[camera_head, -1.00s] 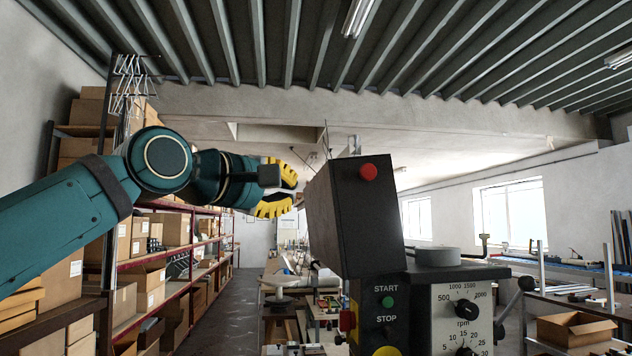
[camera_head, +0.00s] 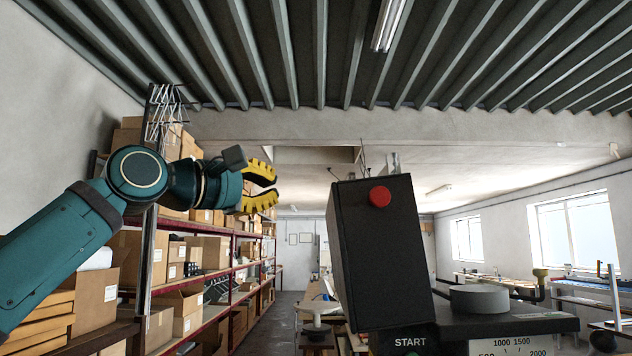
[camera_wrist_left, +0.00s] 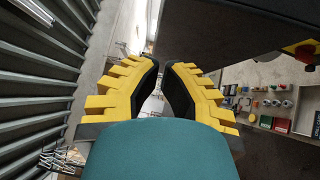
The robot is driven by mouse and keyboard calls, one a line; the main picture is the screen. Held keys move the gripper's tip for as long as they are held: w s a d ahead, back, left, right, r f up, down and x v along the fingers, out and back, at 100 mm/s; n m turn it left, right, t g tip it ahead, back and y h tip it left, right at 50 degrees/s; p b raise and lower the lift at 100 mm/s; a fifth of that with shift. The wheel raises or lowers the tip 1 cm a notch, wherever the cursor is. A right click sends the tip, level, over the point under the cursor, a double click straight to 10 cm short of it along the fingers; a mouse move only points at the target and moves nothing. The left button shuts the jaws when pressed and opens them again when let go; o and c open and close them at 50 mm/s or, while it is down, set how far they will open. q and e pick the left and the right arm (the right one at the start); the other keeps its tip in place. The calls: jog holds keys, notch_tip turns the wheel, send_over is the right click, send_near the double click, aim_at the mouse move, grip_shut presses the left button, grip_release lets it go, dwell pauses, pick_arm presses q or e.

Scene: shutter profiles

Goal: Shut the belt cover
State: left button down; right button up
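The belt cover (camera_head: 385,265) is a dark box with a red knob (camera_head: 380,196) near its top. In the head view it stands raised and slightly tilted above the machine head (camera_head: 500,322). My left gripper (camera_head: 277,187) has yellow, ridged fingers and is left of the cover, at about the height of the knob, apart from it in the picture. In the left wrist view the fingers (camera_wrist_left: 162,70) have a narrow gap between their tips and nothing is held. A dark panel, probably the cover (camera_wrist_left: 235,30), fills the upper right there. My right gripper is not in view.
A grey round cap (camera_head: 480,299) sits on the machine head beside the cover. The START label (camera_head: 410,342) shows below it. Shelves with cardboard boxes (camera_head: 205,250) stand at the left. A red button (camera_wrist_left: 300,48) shows at the right of the left wrist view.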

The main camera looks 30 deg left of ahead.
pick_arm(q)
jog(key=w+d+p, duration=0.2)
jog(key=w+d, duration=0.2)
jog(key=w, duration=0.3)
jog(key=shift+w+d+r, duration=0.35)
jog(key=shift+r, duration=0.05)
